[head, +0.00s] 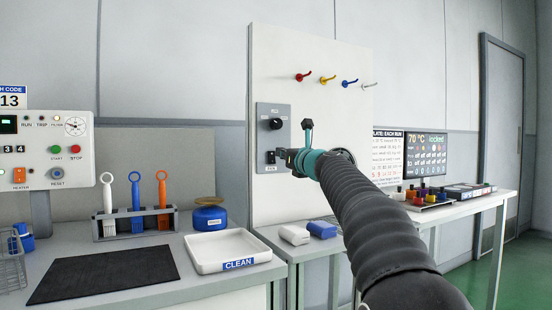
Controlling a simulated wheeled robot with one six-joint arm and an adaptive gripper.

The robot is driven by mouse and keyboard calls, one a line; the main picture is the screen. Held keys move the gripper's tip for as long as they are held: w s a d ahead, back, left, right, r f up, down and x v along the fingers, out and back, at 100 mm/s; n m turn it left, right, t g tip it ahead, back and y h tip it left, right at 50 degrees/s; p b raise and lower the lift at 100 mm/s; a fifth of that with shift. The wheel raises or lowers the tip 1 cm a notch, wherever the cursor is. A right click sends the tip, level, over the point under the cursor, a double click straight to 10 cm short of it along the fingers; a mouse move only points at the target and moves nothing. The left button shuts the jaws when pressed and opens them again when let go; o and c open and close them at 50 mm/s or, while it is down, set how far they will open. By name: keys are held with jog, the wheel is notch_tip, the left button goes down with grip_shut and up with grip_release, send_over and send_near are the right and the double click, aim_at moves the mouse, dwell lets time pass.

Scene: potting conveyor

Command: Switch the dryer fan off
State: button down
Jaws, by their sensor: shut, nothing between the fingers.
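A grey control panel (289,110) is fixed to the tall white board. It carries a round black knob (276,124) and, lower down, a small dark switch (270,157) on a light plate. The panel's label is too small to read, so I cannot tell for certain which control is the fan's. My gripper (283,154) is shut and empty, its dark fingertips pointing left just right of the switch. I cannot tell whether they touch it. The gripper and teal wrist hide the panel's lower right part, and the switch's position is unclear.
Hooks in several colours stick out of the white board (345,60) above. A white tray marked CLEAN (207,265), a brush rack (107,236) and a dark mat (75,278) are on the left bench. A control box (40,135) stands behind them.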

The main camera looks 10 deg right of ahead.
jog(key=r+b+v, duration=0.1)
jog(key=r+v, duration=0.1)
jog(key=v, duration=0.7)
jog(key=shift+s+d, duration=0.2)
jog(key=shift+s, duration=0.2)
jog(key=shift+r, duration=0.1)
jog(key=s+a+f+n+g+h, duration=0.1)
jog(key=s+a+f+n+g, duration=0.35)
jog(key=s+f+n, duration=0.5)
jog(key=s+a+f+n+g, duration=0.3)
jog(key=s+a+f+n, duration=0.2)
jog(key=s+f+n, duration=0.45)
jog(key=s+d+f+n+g+h, duration=0.2)
jog(key=s+f+n, duration=0.4)
jog(key=s+f, duration=0.5)
jog(key=s+d+f+n+g+h, duration=0.2)
jog(key=s+f+n, duration=0.5)
jog(key=s+f, duration=0.4)
jog(key=shift+s+d+f+g+h+p, duration=0.2)
jog(key=shift+d+f+g+h+p, duration=0.15)
jog(key=shift+f+g+h, duration=0.45)
jog(key=shift+f+y, duration=0.15)
jog(key=shift+y, duration=0.15)
